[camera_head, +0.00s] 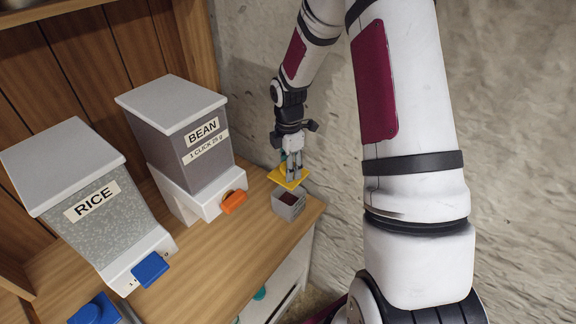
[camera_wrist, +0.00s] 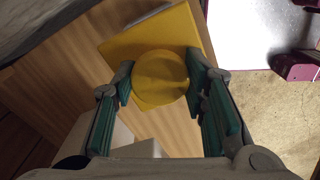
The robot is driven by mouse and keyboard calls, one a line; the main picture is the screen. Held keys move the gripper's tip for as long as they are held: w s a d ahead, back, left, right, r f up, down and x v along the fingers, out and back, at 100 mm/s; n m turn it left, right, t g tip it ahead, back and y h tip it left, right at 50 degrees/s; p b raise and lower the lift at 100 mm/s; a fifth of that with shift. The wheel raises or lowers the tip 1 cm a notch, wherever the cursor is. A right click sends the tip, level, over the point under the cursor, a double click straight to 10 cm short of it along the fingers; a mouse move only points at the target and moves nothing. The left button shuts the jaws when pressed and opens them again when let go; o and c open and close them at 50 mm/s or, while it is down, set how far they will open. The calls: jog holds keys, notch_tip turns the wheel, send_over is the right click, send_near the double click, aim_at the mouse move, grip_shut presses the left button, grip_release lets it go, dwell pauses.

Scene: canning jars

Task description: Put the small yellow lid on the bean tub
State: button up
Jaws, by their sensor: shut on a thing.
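The small yellow lid (camera_head: 289,178) is a flat square plate with a round raised knob. My gripper (camera_head: 291,168) is shut on the lid and holds it just above and slightly left of the small grey bean tub (camera_head: 289,206). In the head view the tub stands open on the counter, with dark contents showing. In the wrist view the lid (camera_wrist: 160,45) is close up, with its knob between the teal finger pads of my gripper (camera_wrist: 160,84). The lid hides most of the tub there; a pale corner below the lid may be part of it.
A bean dispenser (camera_head: 192,150) with an orange lever (camera_head: 233,202) stands left of the tub. A rice dispenser (camera_head: 88,205) with a blue lever (camera_head: 151,269) stands farther left. A blue item (camera_head: 95,311) lies at the front. The wooden counter (camera_head: 215,262) is clear before the tub; a rough wall is behind.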

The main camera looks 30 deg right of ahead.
jog(key=shift+f+b, duration=0.55)
jog(key=shift+f, duration=2.45)
jog(key=shift+f, duration=0.8)
dwell(0.6)
jog(key=o, duration=1.1)
jog(key=shift+o, duration=0.2)
jog(key=shift+r, duration=0.1)
notch_tip(320, 180, up, 10)
jog(key=shift+r, duration=0.95)
